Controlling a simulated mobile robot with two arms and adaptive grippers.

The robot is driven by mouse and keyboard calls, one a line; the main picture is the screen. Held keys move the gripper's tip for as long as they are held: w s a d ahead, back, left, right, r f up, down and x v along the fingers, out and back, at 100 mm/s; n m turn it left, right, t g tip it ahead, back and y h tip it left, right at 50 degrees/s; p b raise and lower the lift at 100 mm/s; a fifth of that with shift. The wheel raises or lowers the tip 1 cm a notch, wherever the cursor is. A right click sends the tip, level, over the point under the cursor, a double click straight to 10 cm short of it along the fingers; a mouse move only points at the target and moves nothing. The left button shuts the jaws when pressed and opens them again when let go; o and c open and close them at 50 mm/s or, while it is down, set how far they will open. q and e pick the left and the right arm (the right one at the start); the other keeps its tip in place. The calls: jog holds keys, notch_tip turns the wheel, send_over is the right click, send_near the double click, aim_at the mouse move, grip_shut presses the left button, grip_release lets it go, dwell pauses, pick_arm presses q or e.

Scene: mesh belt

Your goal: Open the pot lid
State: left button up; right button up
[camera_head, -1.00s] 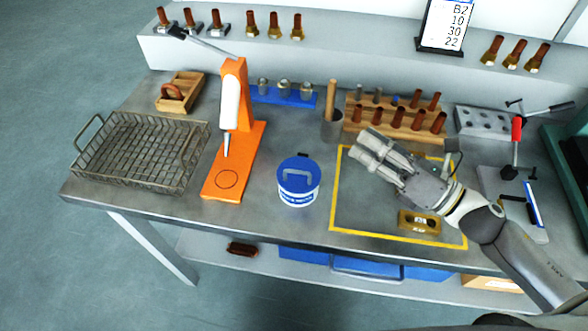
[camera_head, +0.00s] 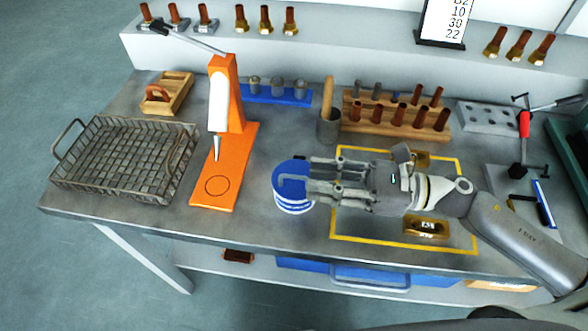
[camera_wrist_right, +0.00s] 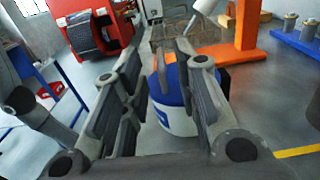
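The pot is a white and blue tub (camera_head: 293,208) with a blue lid (camera_head: 289,176), standing on the grey workbench right of the orange press. My right gripper (camera_head: 312,179) reaches in from the right with its fingers at the lid and over its right part, hiding the lid's grey handle in the head view. In the right wrist view the blue lid (camera_wrist_right: 172,88) and the grey handle (camera_wrist_right: 163,72) show between the two spread fingers (camera_wrist_right: 160,75). The gripper is open; contact with the handle cannot be made out. My left gripper is not in view.
An orange press (camera_head: 228,150) and a wire basket (camera_head: 125,160) stand left of the pot. A cup with a wooden handle (camera_head: 329,125) and a wooden rack (camera_head: 395,115) are behind the gripper. Brass blocks (camera_head: 425,228) lie within the yellow outline. The bench's front edge is close.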

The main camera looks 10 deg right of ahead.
aim_at(294, 176)
jog(key=p+x, duration=0.1)
jog(key=x, duration=0.2)
jog(key=shift+w+a+r, duration=0.1)
jog(key=shift+r, duration=0.1)
jog(key=shift+f+p+x, duration=0.2)
jog(key=shift+p+x, duration=0.25)
jog(key=shift+x, duration=0.5)
grip_shut()
